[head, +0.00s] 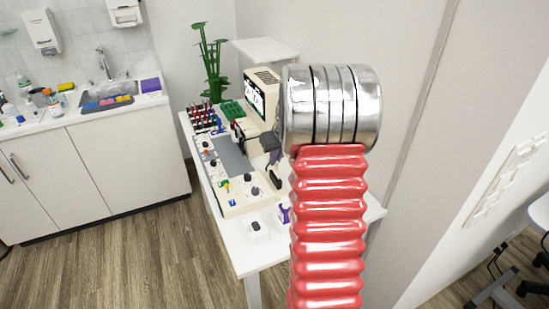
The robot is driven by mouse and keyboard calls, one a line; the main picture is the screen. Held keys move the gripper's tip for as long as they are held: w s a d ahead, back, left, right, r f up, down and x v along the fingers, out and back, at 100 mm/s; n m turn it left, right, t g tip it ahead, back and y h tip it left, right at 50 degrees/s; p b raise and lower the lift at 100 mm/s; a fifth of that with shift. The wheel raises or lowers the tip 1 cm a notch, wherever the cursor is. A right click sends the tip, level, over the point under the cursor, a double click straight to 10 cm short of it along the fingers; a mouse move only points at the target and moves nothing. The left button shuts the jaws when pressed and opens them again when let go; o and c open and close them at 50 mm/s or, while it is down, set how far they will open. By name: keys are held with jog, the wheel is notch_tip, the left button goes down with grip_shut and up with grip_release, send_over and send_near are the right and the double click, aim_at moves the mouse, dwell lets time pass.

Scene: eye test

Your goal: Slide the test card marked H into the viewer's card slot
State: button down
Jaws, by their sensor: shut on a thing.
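My red ribbed arm with its chrome end section (332,105) rises in front of the table and covers much of its right side. My gripper cannot be made out; the chrome section hides what lies behind it. A beige box with a lit black-and-white screen (255,98), which looks like the viewer, stands at the back of the table, partly hidden by my arm. Its card slot cannot be made out. Several thin upright pieces with red and blue tops (203,116) stand at the table's far left. No card marked H can be read.
The white table (248,262) carries a beige control panel (232,208) with knobs, a grey mat (231,157) and a loose knob box (256,232). Dark parts (271,143) sit just left of my arm. A green plant (211,60) stands behind. A sink counter is at left.

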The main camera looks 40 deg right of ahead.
aim_at(276, 174)
jog(key=shift+f, duration=2.1)
jog(key=c, duration=1.8)
grip_release()
jog(key=shift+c, duration=0.2)
jog(key=v, duration=1.3)
jog(key=shift+s+r, duration=0.2)
jog(key=shift+r, duration=0.15)
jog(key=shift+a, duration=0.1)
